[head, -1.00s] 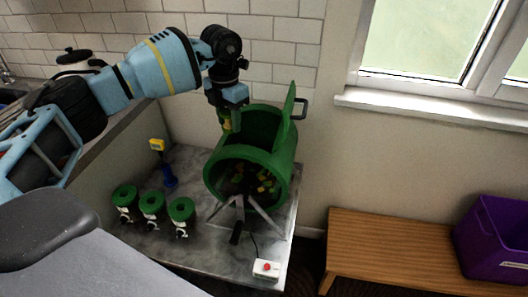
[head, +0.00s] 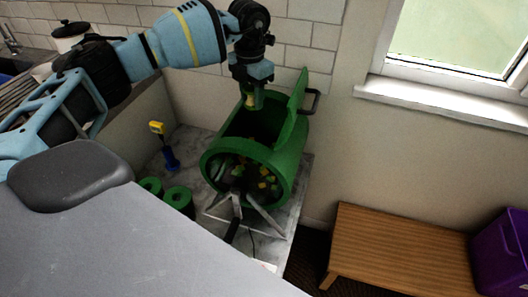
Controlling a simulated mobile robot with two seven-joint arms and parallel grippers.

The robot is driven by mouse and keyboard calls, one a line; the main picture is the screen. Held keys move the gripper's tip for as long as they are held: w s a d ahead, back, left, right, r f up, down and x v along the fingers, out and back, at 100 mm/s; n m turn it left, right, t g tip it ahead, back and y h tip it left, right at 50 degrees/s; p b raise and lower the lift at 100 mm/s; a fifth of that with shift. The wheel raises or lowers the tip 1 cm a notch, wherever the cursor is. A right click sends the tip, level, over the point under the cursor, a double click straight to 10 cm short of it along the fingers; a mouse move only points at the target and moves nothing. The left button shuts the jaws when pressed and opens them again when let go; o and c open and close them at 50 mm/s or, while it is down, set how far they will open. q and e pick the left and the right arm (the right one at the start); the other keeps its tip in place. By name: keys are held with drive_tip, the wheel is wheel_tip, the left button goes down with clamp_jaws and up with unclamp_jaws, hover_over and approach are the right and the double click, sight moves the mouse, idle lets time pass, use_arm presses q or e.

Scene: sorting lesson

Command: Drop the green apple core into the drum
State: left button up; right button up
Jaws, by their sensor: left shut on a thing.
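The green drum (head: 287,161) stands on a metal frame, its hatch lid (head: 298,101) raised and its top opening showing dark inside. Small yellow, orange and green pieces show through its round front. My left gripper (head: 251,101) points down above the back left part of the opening. It is shut on a small yellow-green thing, the apple core (head: 250,99), mostly hidden between the fingers. I cannot tell whether it is just above the rim or slightly inside. My right gripper is not in view.
A blue and yellow tool (head: 170,158) stands left of the drum. Green-topped containers (head: 178,196) sit in front of it, partly hidden by a grey surface of mine. A wooden bench (head: 400,252) and a purple crate (head: 502,250) are at right.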

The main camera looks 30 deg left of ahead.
sight(252, 108)
use_arm(q)
wheel_tip(252, 108, down, 4)
drive_tip(key=shift+r+b, duration=0.25)
drive_tip(key=shift+b, duration=0.35)
drive_tip(key=shift+f, duration=0.45)
drive_tip(key=shift+r, duration=0.1)
